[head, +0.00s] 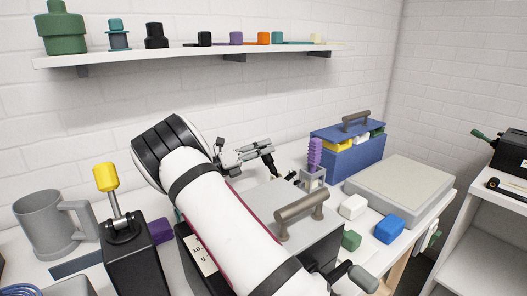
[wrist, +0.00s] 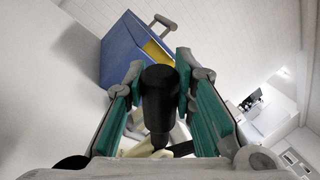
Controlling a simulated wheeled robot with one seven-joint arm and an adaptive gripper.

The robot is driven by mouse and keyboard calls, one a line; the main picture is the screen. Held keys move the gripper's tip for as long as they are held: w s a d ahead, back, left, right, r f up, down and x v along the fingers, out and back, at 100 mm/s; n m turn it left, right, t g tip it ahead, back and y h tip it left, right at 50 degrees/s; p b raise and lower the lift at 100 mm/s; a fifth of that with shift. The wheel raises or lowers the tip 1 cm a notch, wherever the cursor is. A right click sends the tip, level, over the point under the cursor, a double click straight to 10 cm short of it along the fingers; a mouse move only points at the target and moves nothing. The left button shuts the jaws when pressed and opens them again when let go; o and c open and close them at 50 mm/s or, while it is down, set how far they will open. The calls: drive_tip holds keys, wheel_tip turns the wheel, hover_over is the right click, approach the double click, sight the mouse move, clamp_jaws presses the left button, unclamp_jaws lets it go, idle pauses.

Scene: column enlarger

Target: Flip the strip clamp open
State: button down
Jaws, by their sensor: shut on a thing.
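My gripper (head: 270,160) is beyond my white arm in the head view, at the back of the bench near the wall. In the wrist view my gripper (wrist: 159,78) has its two teal-sided fingers closed on either side of a thick black handle (wrist: 160,88). A narrower dark neck and a pale piece show below it. The handle looks like the strip clamp's lever, but the clamp's body is mostly hidden. I cannot tell how far it is flipped. A grey block with a purple ribbed post (head: 315,153) stands just right of my gripper in the head view.
A blue box (head: 345,158) with a handle stands behind right; it also shows in the wrist view (wrist: 122,52). A grey slab (head: 400,190), a white block (head: 353,207) and a blue block (head: 389,229) lie to the right. A wall shelf (head: 190,54) runs above.

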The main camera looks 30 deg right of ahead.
drive_tip(key=shift+a, duration=0.1)
drive_tip(key=c, duration=1.3)
unclamp_jaws()
wheel_tip(320, 180, up, 10)
